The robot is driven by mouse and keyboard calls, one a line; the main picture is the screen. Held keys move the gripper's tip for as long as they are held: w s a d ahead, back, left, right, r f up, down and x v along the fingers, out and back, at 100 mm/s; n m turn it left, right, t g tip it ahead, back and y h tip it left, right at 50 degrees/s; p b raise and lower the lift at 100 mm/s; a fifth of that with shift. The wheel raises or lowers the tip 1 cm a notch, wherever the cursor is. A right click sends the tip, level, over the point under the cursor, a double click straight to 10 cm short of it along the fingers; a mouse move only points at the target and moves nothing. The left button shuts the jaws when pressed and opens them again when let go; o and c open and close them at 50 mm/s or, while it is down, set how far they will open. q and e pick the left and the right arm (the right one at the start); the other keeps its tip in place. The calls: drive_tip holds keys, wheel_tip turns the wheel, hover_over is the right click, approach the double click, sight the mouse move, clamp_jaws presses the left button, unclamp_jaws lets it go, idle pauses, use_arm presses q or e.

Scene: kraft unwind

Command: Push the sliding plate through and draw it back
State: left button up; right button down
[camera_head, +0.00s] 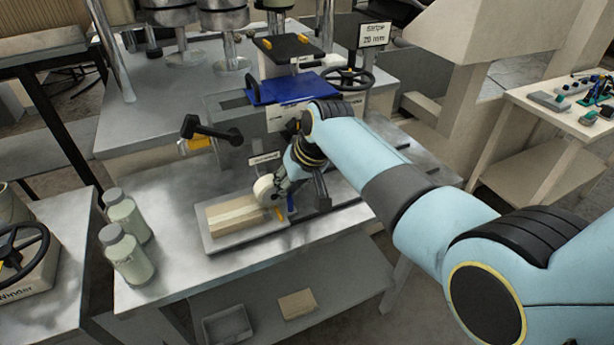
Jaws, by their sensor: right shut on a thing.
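A flat grey plate (212,240) with a pale wood-coloured block (236,216) on it lies on the metal bench at the centre. A round cream piece (265,191) stands at the block's right end. My right gripper (279,192) reaches down from the right beside this piece. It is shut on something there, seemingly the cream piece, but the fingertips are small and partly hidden. My own arm covers part of the machine behind. I cannot tell for sure which part is the sliding plate. My left gripper is out of view.
A machine with a blue top (290,88), a black handwheel (347,80) and a black lever (210,130) stands behind. Two jars (128,258) stand at the bench's left. Another handwheel (22,250) is at far left. The bench front is clear.

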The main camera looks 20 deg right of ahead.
drive_tip(key=shift+a+r, duration=0.1)
drive_tip(key=shift+a, duration=0.8)
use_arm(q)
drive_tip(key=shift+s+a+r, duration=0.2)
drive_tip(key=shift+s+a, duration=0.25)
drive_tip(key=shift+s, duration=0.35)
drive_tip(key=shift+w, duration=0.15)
use_arm(e)
drive_tip(key=shift+a, duration=0.1)
drive_tip(key=c, duration=1.5)
unclamp_jaws()
drive_tip(key=shift+o, duration=0.8)
drive_tip(key=shift+a, duration=0.15)
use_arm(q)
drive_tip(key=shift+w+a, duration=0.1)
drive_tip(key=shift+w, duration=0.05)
use_arm(e)
drive_tip(key=shift+d, duration=0.2)
drive_tip(key=v, duration=1.1)
drive_tip(key=shift+s+r, duration=0.2)
drive_tip(key=shift+r, duration=0.15)
